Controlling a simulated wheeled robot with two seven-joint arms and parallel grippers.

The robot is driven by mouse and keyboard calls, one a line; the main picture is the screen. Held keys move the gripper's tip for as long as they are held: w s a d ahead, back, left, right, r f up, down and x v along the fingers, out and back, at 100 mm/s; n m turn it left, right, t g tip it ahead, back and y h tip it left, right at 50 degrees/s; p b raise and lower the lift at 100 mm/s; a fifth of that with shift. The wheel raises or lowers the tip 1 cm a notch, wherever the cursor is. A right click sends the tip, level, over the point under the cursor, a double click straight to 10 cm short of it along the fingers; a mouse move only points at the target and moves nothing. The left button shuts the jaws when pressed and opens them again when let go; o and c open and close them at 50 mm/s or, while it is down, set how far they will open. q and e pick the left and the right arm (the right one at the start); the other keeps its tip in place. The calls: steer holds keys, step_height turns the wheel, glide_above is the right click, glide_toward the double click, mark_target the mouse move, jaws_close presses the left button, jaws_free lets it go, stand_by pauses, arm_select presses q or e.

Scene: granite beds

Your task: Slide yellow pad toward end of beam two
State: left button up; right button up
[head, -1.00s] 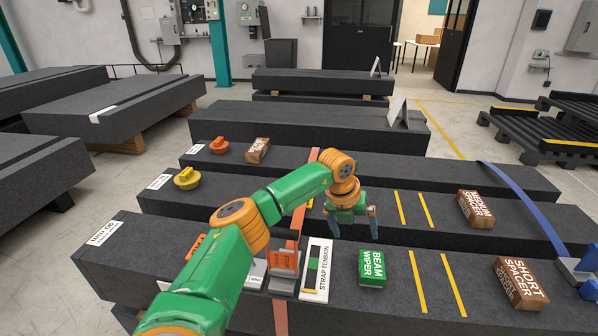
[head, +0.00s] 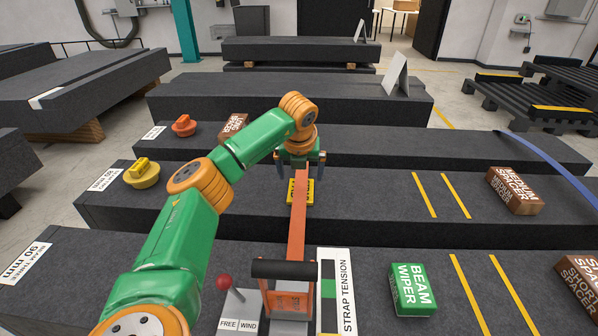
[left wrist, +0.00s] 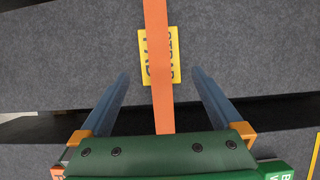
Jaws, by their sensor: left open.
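The yellow pad (head: 307,197) with dark lettering lies flat on the second beam (head: 370,195) from the front. The orange strap (head: 297,225) crosses over the pad's middle and hides part of its print. In the left wrist view, the pad (left wrist: 145,62) shows on both sides of the strap (left wrist: 158,100). My left gripper (head: 300,175) is above the pad and strap. Its open blue fingers (left wrist: 160,75) stand on either side of the strap, with the pad just beyond their tips and nothing between them but strap. I cannot tell its exact height. My right gripper is not in view.
The front beam holds a strap tensioner (head: 285,300), a lever with a red knob (head: 225,283), a strap tension card (head: 337,292) and a green beam wiper (head: 412,289). A yellow knobbed piece (head: 142,175) sits left on the second beam; a medium spacer (head: 514,190) sits right.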

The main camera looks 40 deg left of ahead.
mark_target(301, 190)
arm_select(q)
steer(key=x, duration=0.6)
steer(key=shift+w+a+f, duration=0.1)
steer(key=shift+f, duration=0.3)
steer(key=shift+a+f, duration=0.1)
steer(key=shift+f, duration=0.15)
